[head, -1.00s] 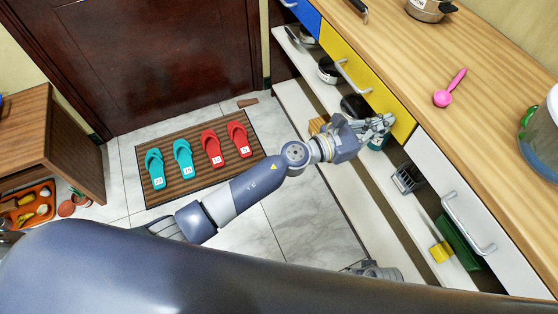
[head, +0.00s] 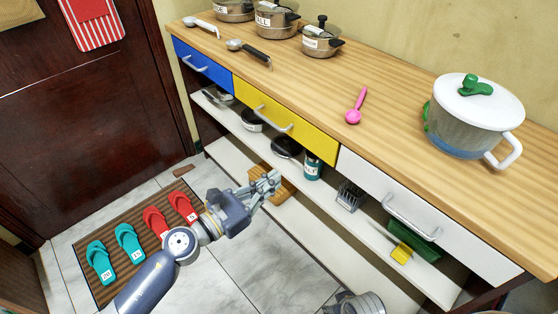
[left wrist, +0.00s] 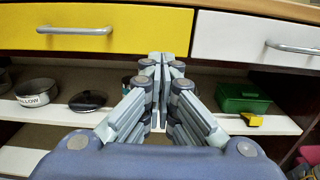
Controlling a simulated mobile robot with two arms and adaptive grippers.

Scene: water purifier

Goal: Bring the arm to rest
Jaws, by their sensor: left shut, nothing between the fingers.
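My left gripper (head: 268,184) is shut and empty. In the head view it stands in front of the open shelf, below the yellow drawer (head: 285,120). In the left wrist view the closed fingers (left wrist: 161,62) point at the shelf near the gap between the yellow drawer and the white drawer (left wrist: 255,38). The fingers hide part of the shelf behind them.
The wooden counter (head: 310,80) above carries several pots and a pink spoon (head: 356,106).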

